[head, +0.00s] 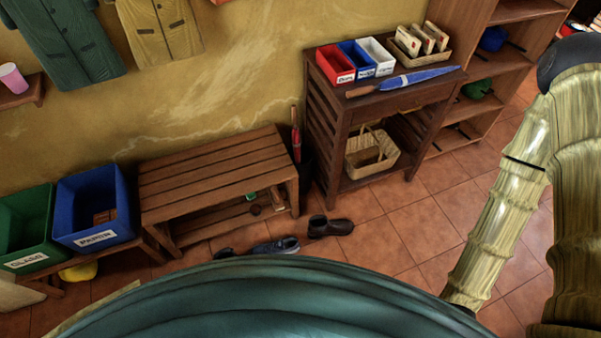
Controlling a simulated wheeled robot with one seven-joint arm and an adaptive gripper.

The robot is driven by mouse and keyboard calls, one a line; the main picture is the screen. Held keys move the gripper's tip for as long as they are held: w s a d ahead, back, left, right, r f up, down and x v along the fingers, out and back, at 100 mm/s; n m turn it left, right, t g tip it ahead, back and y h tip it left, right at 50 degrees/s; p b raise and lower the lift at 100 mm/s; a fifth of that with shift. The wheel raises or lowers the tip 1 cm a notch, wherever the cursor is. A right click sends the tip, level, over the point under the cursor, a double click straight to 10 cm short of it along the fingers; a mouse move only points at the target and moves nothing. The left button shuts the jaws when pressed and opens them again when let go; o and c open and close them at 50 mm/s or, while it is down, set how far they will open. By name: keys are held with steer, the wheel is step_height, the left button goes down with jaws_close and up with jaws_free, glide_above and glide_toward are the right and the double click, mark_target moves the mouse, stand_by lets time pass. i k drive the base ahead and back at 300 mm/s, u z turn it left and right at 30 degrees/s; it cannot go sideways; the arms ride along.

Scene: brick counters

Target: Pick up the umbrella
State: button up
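A closed blue umbrella (420,77) with a brown handle lies flat along the front edge of the dark wooden table (392,101) in the head view. Its handle points left and its tip points right. A second, red item that looks like a closed umbrella (296,137) stands upright between the bench and the table, its lower part in a dark holder. My gripper is not in view; only links of my arm show at the right.
Red (335,65), blue (357,59) and white (376,56) boxes and a tray (424,54) stand behind the blue umbrella. A slatted bench (212,168) is left of the table. Shoes (330,227) lie on the tiled floor; floor before the table is clear.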

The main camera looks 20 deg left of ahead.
mark_target(403, 80)
steer(key=z, duration=1.6)
steer(key=i, duration=1.2)
steer(key=u, duration=2.8)
